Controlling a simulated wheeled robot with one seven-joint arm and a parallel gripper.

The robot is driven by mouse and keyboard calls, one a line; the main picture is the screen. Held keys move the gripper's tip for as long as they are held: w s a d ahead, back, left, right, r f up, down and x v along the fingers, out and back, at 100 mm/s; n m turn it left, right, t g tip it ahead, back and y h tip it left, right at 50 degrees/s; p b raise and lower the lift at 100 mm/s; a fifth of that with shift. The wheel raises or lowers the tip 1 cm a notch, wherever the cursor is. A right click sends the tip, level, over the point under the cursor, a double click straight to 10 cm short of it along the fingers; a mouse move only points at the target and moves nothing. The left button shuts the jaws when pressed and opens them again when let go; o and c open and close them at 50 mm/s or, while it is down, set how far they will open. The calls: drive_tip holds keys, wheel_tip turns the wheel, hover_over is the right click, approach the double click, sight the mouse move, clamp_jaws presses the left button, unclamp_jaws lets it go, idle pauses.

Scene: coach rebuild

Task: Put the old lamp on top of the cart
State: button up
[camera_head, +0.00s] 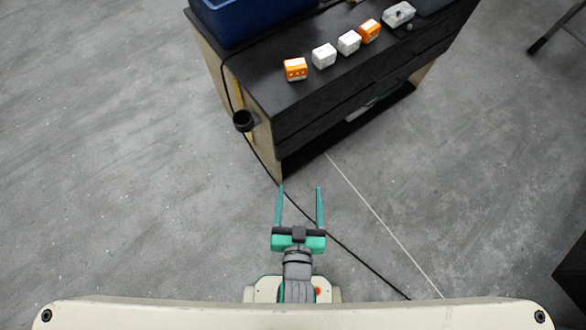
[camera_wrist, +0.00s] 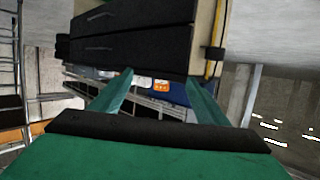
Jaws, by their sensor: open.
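The cart (camera_head: 325,88) stands ahead of my gripper, with a black top, dark drawers and pale wooden sides. Its drawer fronts (camera_wrist: 135,42) fill the upper middle of the wrist view. On the top is a row of small orange and white blocks (camera_head: 322,55) and a grey-white rounded item (camera_head: 398,14). I cannot tell whether any of these is the old lamp; no thing is clearly a lamp. My gripper (camera_head: 300,188) has teal fingers, spread apart and empty, short of the cart's near corner. The fingers also show in the wrist view (camera_wrist: 159,79).
A blue bin (camera_head: 255,18) takes up the left part of the cart top. A black cup-like holder (camera_head: 243,121) sticks out from the cart's side. A black cable (camera_head: 345,248) runs across the floor by my gripper. The floor at left (camera_head: 100,150) is clear.

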drive_tip(key=a+v, duration=0.1)
drive_tip(key=v, duration=1)
drive_tip(key=shift+r+n+t+y, duration=0.3)
drive_tip(key=shift+n+t+y, duration=0.1)
